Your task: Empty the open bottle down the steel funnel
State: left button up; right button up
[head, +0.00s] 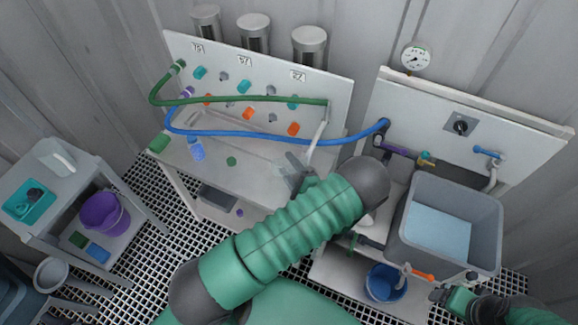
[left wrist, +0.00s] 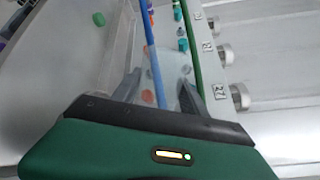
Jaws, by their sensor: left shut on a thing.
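My left gripper (head: 294,176) is over the right part of the back bench, its arm crossing the middle of the head view. In the left wrist view, its fingers (left wrist: 165,92) stand on either side of a pale, see-through thing (left wrist: 178,72), which looks like the clear bottle. It is faint in the head view, and I cannot tell its mouth or contents. I cannot make out the steel funnel for certain; my left arm hides part of the bench and sink side. My right gripper (head: 440,296) is at the lower right, and its jaws are unclear.
A valve panel (head: 225,60) with green (head: 240,98) and blue hoses (head: 265,136) stands behind the bench. A grey sink (head: 480,215) is at right, a blue bucket (head: 384,285) below. A cart (head: 85,190) is left.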

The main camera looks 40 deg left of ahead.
pick_arm(q)
notch_tip(320, 180, down, 6)
jog(key=s+a+n+t+b, duration=0.1)
jog(key=s+n+t+b, duration=0.1)
jog(key=n+b, duration=0.65)
jog(key=w+r+n, duration=0.1)
jog(key=r+n, duration=0.1)
jog(key=n, duration=0.2)
jog(key=w+d+r+n, duration=0.1)
jog(key=w+r+n, duration=0.1)
jog(key=n, duration=0.2)
jog(key=w+d+r+n+t+p, duration=0.1)
jog(key=n, duration=0.3)
jog(key=shift+w+d+r+n, duration=0.15)
jog(key=shift+r+n, duration=0.1)
jog(key=shift+r, duration=0.15)
jog(key=shift+w+r, duration=0.1)
jog(key=shift+r, duration=0.1)
jog(key=shift+f, duration=0.1)
